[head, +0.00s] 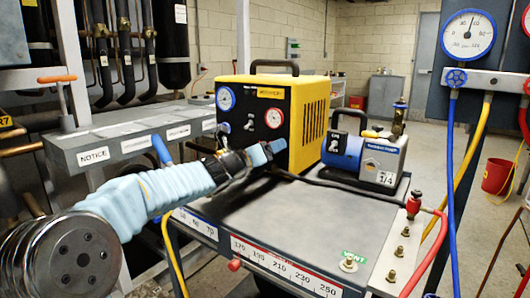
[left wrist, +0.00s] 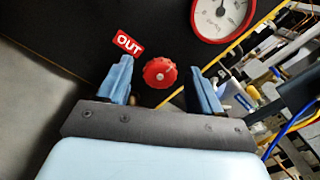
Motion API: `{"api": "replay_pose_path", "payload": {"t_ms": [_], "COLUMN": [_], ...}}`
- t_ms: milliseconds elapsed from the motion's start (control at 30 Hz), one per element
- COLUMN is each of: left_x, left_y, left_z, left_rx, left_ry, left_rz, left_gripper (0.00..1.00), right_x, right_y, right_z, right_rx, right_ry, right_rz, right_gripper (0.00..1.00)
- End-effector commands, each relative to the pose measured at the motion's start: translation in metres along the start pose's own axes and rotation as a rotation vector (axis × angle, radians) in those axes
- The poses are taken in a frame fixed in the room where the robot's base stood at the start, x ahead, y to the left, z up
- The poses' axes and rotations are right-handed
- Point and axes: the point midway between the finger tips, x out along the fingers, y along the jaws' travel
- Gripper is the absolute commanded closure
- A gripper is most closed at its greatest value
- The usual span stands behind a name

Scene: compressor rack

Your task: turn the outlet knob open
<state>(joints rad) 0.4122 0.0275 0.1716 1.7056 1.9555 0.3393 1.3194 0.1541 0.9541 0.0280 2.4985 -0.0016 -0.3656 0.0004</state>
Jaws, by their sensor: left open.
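In the head view my left gripper (head: 268,150) is in front of the lower front of the yellow machine (head: 309,105). I cannot make out the outlet knob clearly there. My right gripper is not in view.
A red-rimmed gauge (left wrist: 222,12) is above right of the knob. A blue pump (head: 343,150) stands right of the yellow machine on the cart (head: 300,215). A grey box with NOTICE labels (head: 135,140) is at left. Hoses and a gauge panel (head: 468,35) are at right.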

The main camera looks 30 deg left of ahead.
Motion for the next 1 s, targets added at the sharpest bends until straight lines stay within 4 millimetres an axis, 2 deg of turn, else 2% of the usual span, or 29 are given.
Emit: {"api": "replay_pose_path", "payload": {"t_ms": [167,400,600,800,1000], "left_x": [-0.02,-0.079,-0.119,-0.136,-0.138], "left_y": [0.0,-0.001,0.0,0.0,0.001], "left_z": [0.001,0.001,0.001,0.0,-0.001], "left_rx": [0.002,0.002,0.001,-0.001,-0.001], "left_ry": [-0.002,-0.003,-0.001,0.0,0.001], "left_rz": [0.0,0.001,0.001,0.001,0.001], "left_gripper": [0.35,0.35,0.35,0.35,0.35], "right_x": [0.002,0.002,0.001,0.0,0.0], "right_y": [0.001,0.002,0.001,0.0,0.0], "right_z": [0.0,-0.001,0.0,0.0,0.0], "right_rx": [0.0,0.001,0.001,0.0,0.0], "right_ry": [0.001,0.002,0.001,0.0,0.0], "right_rz": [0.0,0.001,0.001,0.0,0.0], "right_gripper": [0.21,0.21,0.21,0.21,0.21]}}
